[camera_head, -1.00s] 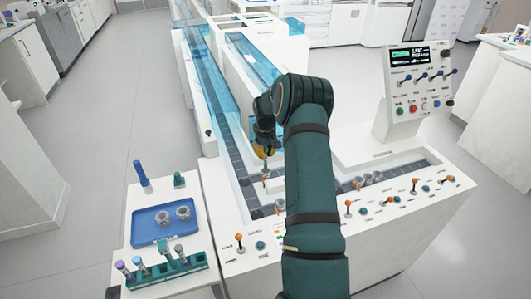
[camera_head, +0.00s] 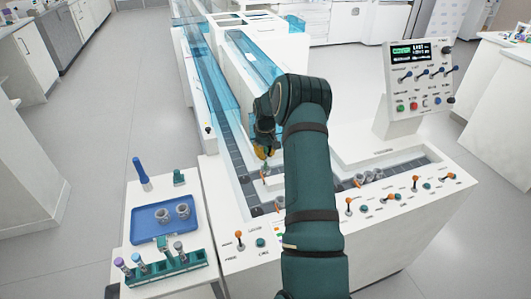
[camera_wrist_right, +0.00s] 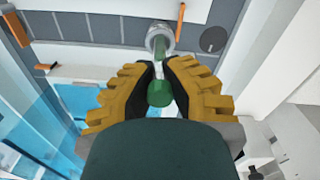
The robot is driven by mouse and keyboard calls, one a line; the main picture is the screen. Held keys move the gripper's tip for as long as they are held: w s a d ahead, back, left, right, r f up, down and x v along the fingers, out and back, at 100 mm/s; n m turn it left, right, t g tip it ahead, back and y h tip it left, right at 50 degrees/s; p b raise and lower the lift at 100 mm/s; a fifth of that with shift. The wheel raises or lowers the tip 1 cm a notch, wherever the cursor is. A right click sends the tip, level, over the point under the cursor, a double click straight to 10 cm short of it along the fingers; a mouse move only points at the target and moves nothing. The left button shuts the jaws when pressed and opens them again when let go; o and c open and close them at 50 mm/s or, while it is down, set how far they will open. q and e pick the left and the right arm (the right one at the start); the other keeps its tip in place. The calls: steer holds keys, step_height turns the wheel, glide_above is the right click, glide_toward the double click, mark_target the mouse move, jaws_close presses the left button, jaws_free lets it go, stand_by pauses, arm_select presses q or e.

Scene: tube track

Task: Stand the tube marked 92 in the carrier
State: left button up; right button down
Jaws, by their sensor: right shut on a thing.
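My right gripper (camera_head: 264,153) is over the track (camera_head: 240,172) of the white machine, in the middle of the head view. In the right wrist view the gripper (camera_wrist_right: 160,88) is shut on a tube with a green cap (camera_wrist_right: 159,94). The tube's clear body points at a round grey carrier (camera_wrist_right: 160,38) on the track. Its lower end lines up with the carrier, but I cannot tell whether it is inside or just above. The number on the tube cannot be read. My left gripper is not in view.
A teal rack (camera_head: 165,269) holds several tubes at lower left. Behind it, a blue tray (camera_head: 145,226) holds two grey carriers (camera_head: 182,211). More carriers (camera_head: 369,176) sit on the track at right. Orange-tipped levers (camera_head: 349,201) line the front panel; a control panel (camera_head: 418,80) stands at the right.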

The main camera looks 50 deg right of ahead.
steer(key=shift+f, duration=0.15)
steer(key=c, duration=1)
jaws_free()
steer(key=shift+c, duration=0.2)
step_height(320, 180, up, 12)
steer(key=shift+a+r, duration=0.1)
stand_by(0.5)
